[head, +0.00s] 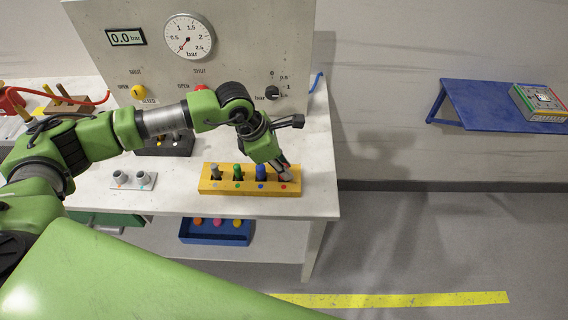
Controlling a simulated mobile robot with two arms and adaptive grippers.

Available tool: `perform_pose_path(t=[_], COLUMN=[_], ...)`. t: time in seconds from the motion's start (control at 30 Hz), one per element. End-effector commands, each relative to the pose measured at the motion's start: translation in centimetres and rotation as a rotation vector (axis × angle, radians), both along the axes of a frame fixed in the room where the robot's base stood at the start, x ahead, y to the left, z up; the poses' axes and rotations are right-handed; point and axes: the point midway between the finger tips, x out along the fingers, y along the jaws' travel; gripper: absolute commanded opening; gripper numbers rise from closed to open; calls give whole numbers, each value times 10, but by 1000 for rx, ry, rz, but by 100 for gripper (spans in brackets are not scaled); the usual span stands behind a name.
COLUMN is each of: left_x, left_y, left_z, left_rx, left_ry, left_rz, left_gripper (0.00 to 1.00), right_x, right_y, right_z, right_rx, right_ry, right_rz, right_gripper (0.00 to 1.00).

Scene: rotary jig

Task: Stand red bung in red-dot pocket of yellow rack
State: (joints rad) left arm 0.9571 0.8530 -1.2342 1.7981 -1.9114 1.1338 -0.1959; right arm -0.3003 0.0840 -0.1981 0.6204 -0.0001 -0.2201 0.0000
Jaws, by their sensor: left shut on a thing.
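The yellow rack (246,190) lies near the front right of the bench. A grey bung (215,172), a green bung (238,172) and a blue bung (261,172) stand in its pockets, left to right. The red dot (284,187) marks the rightmost pocket. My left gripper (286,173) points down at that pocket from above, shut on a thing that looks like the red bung. The fingers mostly hide this bung, and I cannot tell how deep it sits. My right gripper is out of view.
Behind the rack stands a panel (120,75) with a gauge (188,37) and knobs. A grey plate with two sockets (133,180) lies left of the rack. A blue tray (190,238) holds coloured pieces on the lower shelf. The bench's right end is clear.

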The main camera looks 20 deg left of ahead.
Motion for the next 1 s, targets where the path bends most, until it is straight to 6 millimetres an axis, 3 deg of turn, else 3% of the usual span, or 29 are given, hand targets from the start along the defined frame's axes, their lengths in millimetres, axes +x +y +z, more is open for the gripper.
perform_pose_path(t=[0.23, 0.27, 0.3, 0.33, 0.8, 1.0], left_x=[0, 0, 0, 0, 0, -7], left_y=[0, 0, 0, 0, 2, 15], left_z=[-4, -4, -3, -3, 4, 39], left_rx=[-1, 0, 0, 0, 0, -2], left_ry=[0, 1, 1, 1, -1, -5], left_rz=[0, 0, 0, 0, 0, 2], left_gripper=[0, 20, 30, 34, 34, 34], right_x=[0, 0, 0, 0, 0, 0], right_y=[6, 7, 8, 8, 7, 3], right_z=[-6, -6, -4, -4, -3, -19], right_rx=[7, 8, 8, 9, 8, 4], right_ry=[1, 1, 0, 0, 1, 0], right_rz=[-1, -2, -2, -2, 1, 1], right_gripper=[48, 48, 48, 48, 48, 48])
